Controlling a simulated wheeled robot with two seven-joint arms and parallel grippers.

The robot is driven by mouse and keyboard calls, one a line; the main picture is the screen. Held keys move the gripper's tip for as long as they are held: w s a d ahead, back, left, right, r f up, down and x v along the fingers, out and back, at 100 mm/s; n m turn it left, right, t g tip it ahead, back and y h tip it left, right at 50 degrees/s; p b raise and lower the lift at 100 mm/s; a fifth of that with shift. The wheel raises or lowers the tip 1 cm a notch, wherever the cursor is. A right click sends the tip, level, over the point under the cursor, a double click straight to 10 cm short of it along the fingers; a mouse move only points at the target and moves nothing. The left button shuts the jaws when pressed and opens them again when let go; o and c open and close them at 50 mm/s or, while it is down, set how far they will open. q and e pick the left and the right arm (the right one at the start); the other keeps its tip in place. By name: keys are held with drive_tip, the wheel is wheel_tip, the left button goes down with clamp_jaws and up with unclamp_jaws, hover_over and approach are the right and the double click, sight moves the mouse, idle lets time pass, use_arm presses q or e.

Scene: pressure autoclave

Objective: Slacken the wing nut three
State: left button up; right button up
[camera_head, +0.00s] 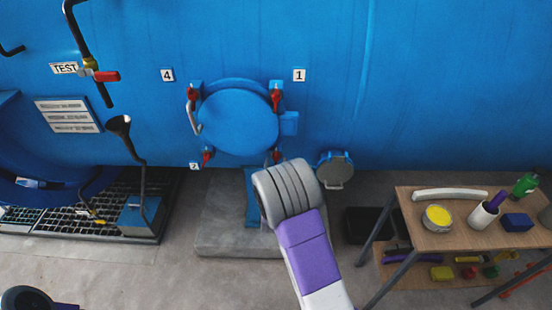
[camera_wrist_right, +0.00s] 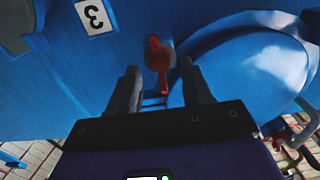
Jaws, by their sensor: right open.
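The red wing nut three (camera_wrist_right: 159,62) shows in the right wrist view beside the white label 3 (camera_wrist_right: 93,16). Its red wing stands lengthwise in the picture, between the two dark fingers of my open right gripper (camera_wrist_right: 160,68). I cannot tell whether the fingers touch it. In the head view, my right arm covers the gripper and label 3; only a bit of red nut (camera_head: 277,155) shows above the arm. The round blue hatch cover (camera_head: 238,122) is shut, with other red wing nuts around its rim. My left gripper is not in view.
A wooden table (camera_head: 460,238) with a cup, a yellow-topped jar and a blue block stands at right. A small round flange (camera_head: 335,169) sits right of my arm. A grated platform (camera_head: 75,212) and a funnel (camera_head: 119,125) on a pipe are at left.

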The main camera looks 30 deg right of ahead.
sight(276, 159)
drive_tip(key=shift+x, duration=1.8)
clamp_jaws()
